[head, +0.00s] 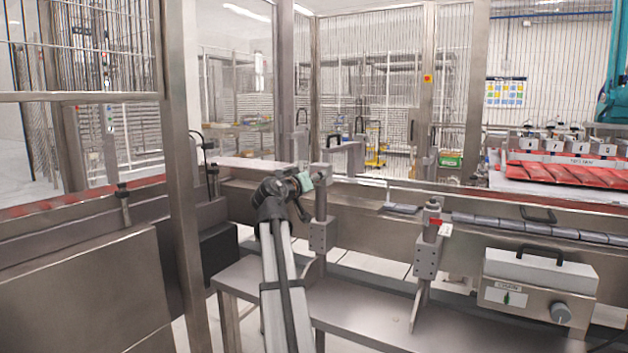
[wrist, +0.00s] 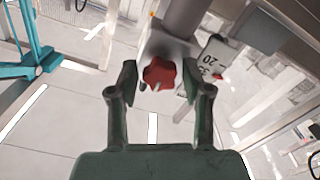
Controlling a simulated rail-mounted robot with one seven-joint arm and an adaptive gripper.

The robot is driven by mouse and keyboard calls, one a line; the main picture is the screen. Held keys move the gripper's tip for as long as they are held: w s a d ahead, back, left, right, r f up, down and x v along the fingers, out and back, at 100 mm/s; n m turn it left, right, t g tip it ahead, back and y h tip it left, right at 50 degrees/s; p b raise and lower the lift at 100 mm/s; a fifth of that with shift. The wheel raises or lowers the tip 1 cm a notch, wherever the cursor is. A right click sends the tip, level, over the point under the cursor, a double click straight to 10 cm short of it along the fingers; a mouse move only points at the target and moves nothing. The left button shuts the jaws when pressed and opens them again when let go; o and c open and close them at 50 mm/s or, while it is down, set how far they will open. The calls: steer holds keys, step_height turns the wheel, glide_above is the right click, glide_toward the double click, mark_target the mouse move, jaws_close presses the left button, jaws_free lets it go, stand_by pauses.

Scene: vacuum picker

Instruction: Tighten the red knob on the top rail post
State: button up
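The red knob (wrist: 159,73) is a lobed star shape on a metal block below a round post (wrist: 184,18) in the wrist view. My gripper (wrist: 159,84) is open, with one finger on each side of the knob. Gaps show between both fingers and the knob. In the head view my gripper (head: 302,182) is beside an upright rail post (head: 321,206), near its upper part. The knob at this post is hidden there by my gripper and the post.
A second post (head: 429,245) with a red part near its top (head: 436,222) stands to the right. A control box (head: 535,290) with a handle is further right. A numbered scale (wrist: 216,62) is close beside the knob. A tall metal frame post (head: 181,170) stands left.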

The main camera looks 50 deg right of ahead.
steer(key=shift+a, duration=0.1)
steer(key=s+a, duration=0.1)
steer(key=a, duration=1)
steer(key=shift+s+a, duration=0.3)
steer(key=shift+a, duration=0.1)
steer(key=shift+f, duration=0.1)
